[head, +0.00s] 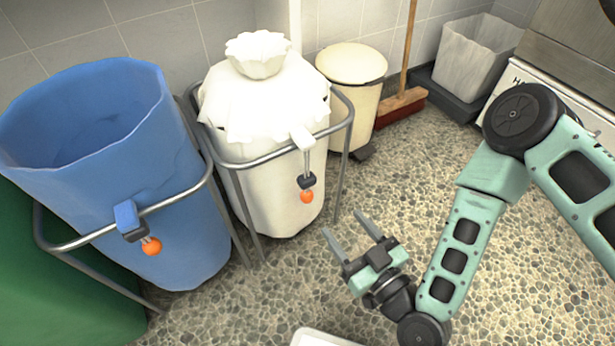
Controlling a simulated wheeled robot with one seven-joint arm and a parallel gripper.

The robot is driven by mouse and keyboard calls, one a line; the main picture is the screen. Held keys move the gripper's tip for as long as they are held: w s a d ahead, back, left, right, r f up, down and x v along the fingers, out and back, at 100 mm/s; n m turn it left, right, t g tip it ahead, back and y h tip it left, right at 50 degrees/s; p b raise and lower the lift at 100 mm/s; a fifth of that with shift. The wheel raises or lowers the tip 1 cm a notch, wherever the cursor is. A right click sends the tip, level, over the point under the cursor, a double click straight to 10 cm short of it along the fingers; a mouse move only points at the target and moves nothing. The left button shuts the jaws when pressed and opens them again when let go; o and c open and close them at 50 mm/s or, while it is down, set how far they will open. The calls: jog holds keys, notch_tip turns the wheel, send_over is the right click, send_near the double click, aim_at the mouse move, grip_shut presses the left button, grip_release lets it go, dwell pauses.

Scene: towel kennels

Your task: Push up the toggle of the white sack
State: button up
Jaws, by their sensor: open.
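The white sack (275,185) hangs in a grey metal frame, its top gathered into a ruffled bunch (258,54). Its cord comes out over the frame's front rail through a pale tab (301,136). A dark toggle (306,181) sits on this cord, just above an orange ball (307,196) at the cord's end. My gripper (346,228) is open and empty, below and to the right of the toggle and apart from it. Its two fingers point up and to the left, toward the sack.
An open blue sack (165,210) with its own toggle (133,232) and orange ball stands in a frame at left. A cream lidded bin (351,100), a broom (402,104) and a grey bin (474,58) stand behind. A white tray edge (318,338) shows below. Pebbled floor between is clear.

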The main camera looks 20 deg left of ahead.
aim_at(310, 182)
jog(key=b+x, duration=0.5)
jog(key=x, duration=1)
